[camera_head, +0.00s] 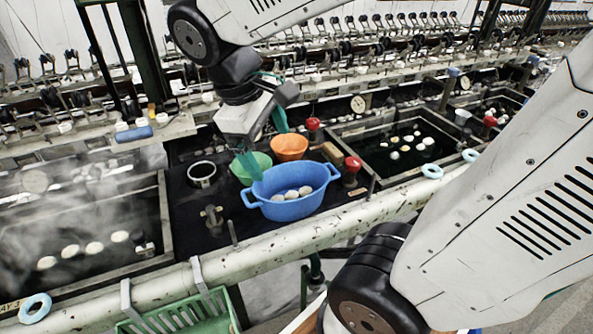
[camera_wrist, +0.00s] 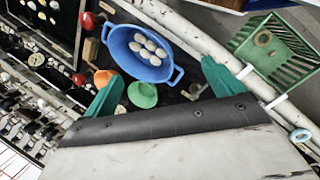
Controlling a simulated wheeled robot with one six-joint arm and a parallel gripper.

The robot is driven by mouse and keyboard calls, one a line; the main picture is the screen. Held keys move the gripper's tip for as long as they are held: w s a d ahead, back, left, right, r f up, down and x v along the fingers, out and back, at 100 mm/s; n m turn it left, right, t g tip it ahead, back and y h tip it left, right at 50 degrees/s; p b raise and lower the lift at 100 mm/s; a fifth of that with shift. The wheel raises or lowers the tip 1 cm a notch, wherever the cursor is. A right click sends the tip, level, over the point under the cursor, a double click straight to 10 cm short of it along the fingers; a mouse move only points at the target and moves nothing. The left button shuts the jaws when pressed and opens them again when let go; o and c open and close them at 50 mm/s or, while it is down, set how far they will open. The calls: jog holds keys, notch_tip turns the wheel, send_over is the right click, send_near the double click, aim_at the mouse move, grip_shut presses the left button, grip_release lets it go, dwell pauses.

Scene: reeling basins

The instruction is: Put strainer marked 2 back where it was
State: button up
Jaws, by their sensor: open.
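No strainer with a readable 2 shows, so I cannot tell which thing it is. My gripper (camera_head: 268,152) is open, with two teal fingers over the dark counter (camera_head: 190,222) between the basins. In the head view it is above a green bowl (camera_head: 240,174) and beside an orange bowl (camera_head: 288,147). A blue two-handled tub (camera_head: 290,208) holding several pale cocoons stands in front. The wrist view shows my open gripper (camera_wrist: 160,88) with the green bowl (camera_wrist: 142,95) between its fingers and the blue tub (camera_wrist: 125,42) beyond. Nothing is held.
A steaming basin (camera_head: 80,285) with floating cocoons lies left and another basin (camera_head: 370,165) right. A metal ring (camera_head: 202,173), a metal fitting (camera_head: 212,220) and red knobs (camera_head: 352,163) stand on the counter. A pipe (camera_head: 270,244) runs along the front, above a green crate (camera_head: 190,315).

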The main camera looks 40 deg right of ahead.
jog(key=s+a+m+t+y, duration=0.1)
jog(key=s+m+t+y, duration=0.1)
jog(key=s+m, duration=0.3)
jog(key=shift+s+a+f+y, duration=0.25)
jog(key=shift+s+y, duration=0.45)
jog(key=shift+s, duration=1.35)
